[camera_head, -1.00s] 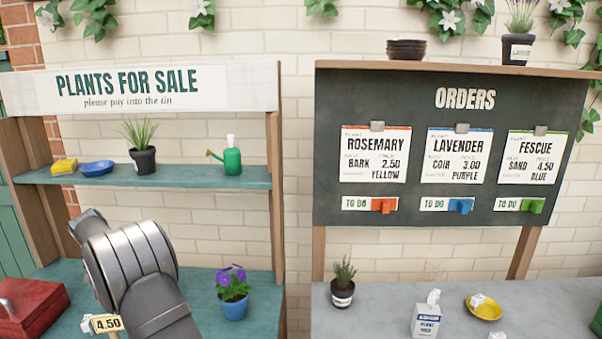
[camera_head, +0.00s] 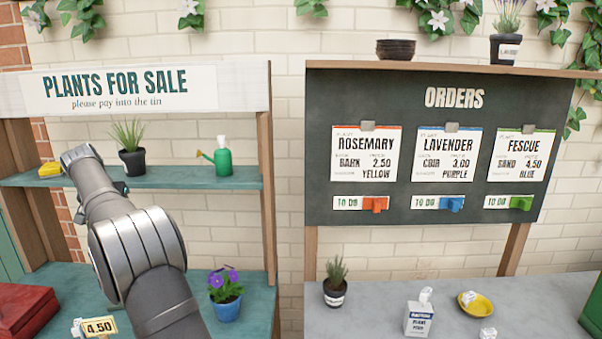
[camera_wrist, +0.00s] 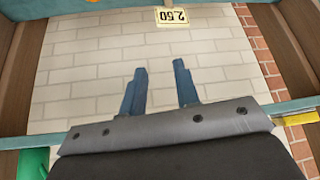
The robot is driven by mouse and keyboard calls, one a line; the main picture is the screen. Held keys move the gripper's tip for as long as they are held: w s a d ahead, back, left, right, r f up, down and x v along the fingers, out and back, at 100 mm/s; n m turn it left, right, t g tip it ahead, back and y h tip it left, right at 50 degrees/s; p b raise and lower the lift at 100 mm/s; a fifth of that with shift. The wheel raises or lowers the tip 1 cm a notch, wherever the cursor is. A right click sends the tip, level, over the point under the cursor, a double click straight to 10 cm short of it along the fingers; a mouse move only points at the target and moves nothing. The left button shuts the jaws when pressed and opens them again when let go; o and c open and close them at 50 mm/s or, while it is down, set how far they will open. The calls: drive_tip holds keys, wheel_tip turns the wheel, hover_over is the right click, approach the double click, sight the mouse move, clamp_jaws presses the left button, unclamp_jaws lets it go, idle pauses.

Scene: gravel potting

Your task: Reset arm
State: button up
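My gripper (camera_wrist: 160,66) shows in the wrist view with its two blue-grey fingers apart and nothing between them. Behind the fingers is the pale brick wall. In the head view my arm rises in front of the left stall, its upper end in front of the teal shelf (camera_head: 222,175). The fingers cannot be made out in that view.
On the shelf stand a grassy potted plant (camera_head: 131,150), a green watering can (camera_head: 221,158) and a yellow item (camera_head: 50,170). Below are a purple-flowered blue pot (camera_head: 225,308) and a 4.50 tag (camera_head: 99,326). The orders board (camera_head: 430,150) stands right. A 2.50 tag (camera_wrist: 172,16) shows in the wrist view.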

drive_tip(key=w+d+r+m+h, duration=0.15)
drive_tip(key=d+r+m, duration=0.25)
drive_tip(key=d+r, duration=1)
drive_tip(key=d+r+m+h, duration=0.4)
drive_tip(key=d+r, duration=0.6)
drive_tip(key=d, duration=0.8)
drive_tip(key=d+f+m+g+h, duration=0.1)
drive_tip(key=d+m, duration=0.6)
drive_tip(key=d, duration=2.1)
drive_tip(key=shift+s+d+f+g, duration=0.15)
drive_tip(key=shift+g, duration=0.45)
drive_tip(key=a+r+n, duration=0.1)
drive_tip(key=a+n, duration=0.1)
drive_tip(key=a, duration=0.8)
drive_tip(key=a+r+n+t+y, duration=0.1)
drive_tip(key=a+r+n, duration=0.1)
drive_tip(key=a, duration=0.9)
drive_tip(key=shift+s+a+n, duration=0.2)
drive_tip(key=shift+s+n, duration=0.1)
drive_tip(key=shift+s, duration=0.15)
